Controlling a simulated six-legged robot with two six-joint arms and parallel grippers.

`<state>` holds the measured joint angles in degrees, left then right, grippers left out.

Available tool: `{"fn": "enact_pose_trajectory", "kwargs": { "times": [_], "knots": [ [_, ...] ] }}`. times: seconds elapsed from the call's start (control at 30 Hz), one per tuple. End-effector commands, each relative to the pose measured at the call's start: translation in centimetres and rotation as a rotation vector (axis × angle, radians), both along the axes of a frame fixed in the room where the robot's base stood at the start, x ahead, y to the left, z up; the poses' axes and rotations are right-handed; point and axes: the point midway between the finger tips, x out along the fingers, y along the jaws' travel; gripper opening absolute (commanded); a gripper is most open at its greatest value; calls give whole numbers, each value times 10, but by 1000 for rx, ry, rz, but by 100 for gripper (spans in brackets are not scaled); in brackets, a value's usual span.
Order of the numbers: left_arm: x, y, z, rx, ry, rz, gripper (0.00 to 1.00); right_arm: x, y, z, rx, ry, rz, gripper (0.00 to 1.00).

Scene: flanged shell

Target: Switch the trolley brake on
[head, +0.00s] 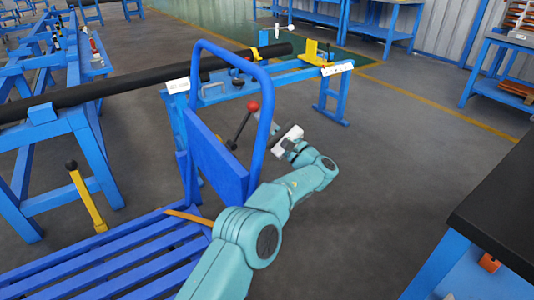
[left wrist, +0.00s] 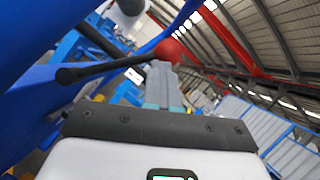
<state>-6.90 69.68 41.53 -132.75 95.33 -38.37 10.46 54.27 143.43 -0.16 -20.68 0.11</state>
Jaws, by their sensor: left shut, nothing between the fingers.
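The blue trolley has a slatted deck (head: 130,262) at the lower left and an upright hoop handle (head: 263,115) with a blue panel. A dark lever with a red ball knob (head: 253,107) rises beside the hoop, tilted up to the right; I take it as the brake lever. My left gripper (head: 271,144) is right of the hoop and lower than the knob. In the left wrist view, my gripper's fingers (left wrist: 164,85) are shut and empty. The red knob (left wrist: 170,50) shows right at their tips; I cannot tell whether they touch. My right gripper is not in view.
A long black pipe (head: 130,88) crosses behind the trolley on blue stands (head: 335,72). A yellow post with a black knob (head: 87,195) stands left. A dark-topped bench (head: 505,200) is close at the right. The floor (head: 400,150) between is clear.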

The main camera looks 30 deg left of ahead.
Motion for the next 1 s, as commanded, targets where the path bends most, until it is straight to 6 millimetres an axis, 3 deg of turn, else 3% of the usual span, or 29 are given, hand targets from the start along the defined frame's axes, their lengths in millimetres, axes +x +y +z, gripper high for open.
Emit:
{"fn": "enact_pose_trajectory", "kwargs": {
  "times": [0.03, 0.3, 1.0],
  "knots": [
    [0, 3, 12, -11, -33, -6, 0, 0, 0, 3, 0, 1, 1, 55],
    [-7, 6, 22, -72, -140, -6, 0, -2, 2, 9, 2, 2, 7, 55],
    [-12, 11, 23, -100, -186, 9, 0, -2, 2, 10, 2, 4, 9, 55]
  ]
}}
